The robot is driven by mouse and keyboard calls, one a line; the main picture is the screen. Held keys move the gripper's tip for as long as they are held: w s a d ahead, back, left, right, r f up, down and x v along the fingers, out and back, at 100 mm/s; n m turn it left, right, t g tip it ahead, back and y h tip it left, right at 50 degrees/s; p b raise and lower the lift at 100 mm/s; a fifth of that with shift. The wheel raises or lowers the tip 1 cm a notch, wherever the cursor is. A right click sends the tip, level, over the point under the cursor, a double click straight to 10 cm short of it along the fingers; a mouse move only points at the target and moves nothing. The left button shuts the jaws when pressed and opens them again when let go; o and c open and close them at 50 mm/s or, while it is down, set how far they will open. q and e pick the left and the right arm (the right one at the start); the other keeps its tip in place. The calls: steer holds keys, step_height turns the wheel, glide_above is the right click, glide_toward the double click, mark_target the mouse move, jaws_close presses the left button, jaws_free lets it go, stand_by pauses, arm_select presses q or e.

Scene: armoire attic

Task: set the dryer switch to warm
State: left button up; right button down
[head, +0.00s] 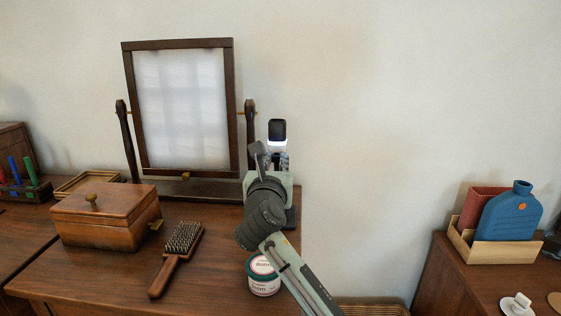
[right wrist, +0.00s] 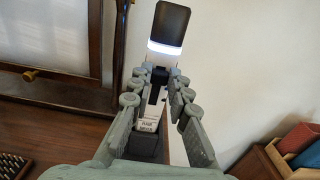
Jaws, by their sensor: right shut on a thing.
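The hair dryer (head: 277,129) stands upright at the right end of the dresser, beside the mirror. Its dark top and bright ring show above my right gripper (head: 273,158). In the right wrist view the dryer (right wrist: 170,25) has a pale lower body with a "hair dryer" label, above a dark base (right wrist: 145,147). My right gripper (right wrist: 161,73) is shut on the dryer, with its fingers on either side. A small black part (right wrist: 157,85) shows between the fingers; I cannot tell whether it is the switch or read any setting. My left gripper is not in view.
The framed mirror (head: 183,108) stands close on the left. A wooden box (head: 105,218), a brush (head: 178,254) and a round tin (head: 263,276) are on the dresser (head: 105,280). A gap separates the dresser from the right cabinet (head: 450,285).

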steer(key=shift+a+r, duration=0.1)
steer(key=shift+r, duration=0.05)
steer(key=c, duration=1.4)
jaws_free()
steer(key=s, duration=1.2)
